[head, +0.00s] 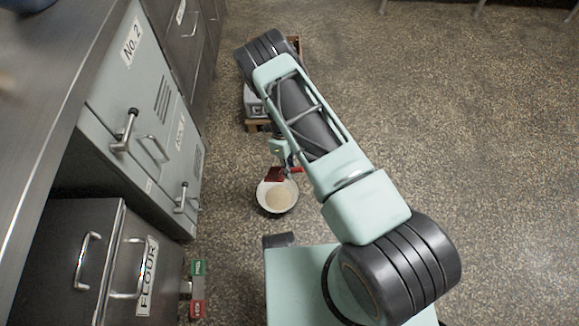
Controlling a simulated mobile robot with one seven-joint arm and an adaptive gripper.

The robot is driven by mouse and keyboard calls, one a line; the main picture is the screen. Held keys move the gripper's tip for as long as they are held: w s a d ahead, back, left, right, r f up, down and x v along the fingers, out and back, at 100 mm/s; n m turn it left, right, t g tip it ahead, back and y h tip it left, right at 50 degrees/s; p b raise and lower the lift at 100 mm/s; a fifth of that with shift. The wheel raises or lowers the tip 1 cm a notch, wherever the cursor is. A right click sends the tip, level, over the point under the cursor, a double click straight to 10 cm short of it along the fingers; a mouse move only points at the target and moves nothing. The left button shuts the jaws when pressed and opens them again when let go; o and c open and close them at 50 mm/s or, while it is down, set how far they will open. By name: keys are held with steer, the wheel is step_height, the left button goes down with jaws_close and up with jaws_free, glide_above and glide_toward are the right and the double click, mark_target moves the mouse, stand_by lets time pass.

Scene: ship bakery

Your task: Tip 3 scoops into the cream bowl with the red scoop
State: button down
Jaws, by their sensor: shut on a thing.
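The red scoop (274,174) is in my gripper (287,164), which is shut on it. The scoop's dark red pan is over the far rim of the cream bowl (262,205), and its brighter red handle points right. The pale bowl stands low, near the floor, and holds a beige, powder-like heap. Whether the scoop touches the bowl or carries anything cannot be told from this view. My arm comes from the lower right and partly hides the area beyond the gripper.
A drawer labelled FLOUR (146,275) stands at the lower left, with a green and red object (197,288) beside it. Steel cabinets (150,110) line the left. A grey container (253,104) on a wooden base is partly behind my arm. The speckled floor at right is clear.

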steer(key=shift+r+t+y, duration=0.1)
steer(key=shift+t+y, duration=0.2)
steer(key=shift+y, duration=0.2)
steer(key=shift+r+p, duration=0.1)
steer(key=shift+p, duration=0.3)
steer(key=shift+r+y, duration=0.1)
steer(key=shift+y, duration=0.3)
steer(key=shift+r+t+y+p, duration=0.1)
steer(key=shift+t+y+p, duration=0.45)
steer(key=shift+y, duration=0.25)
steer(key=shift+r+n+t+y+b, duration=0.15)
steer(key=shift+t+y+b, duration=0.2)
steer(key=shift+y, duration=0.25)
steer(key=shift+n+t+y+b, duration=0.2)
steer(key=shift+y+b, duration=0.1)
steer(key=shift+y, duration=0.3)
steer(key=shift+r, duration=0.15)
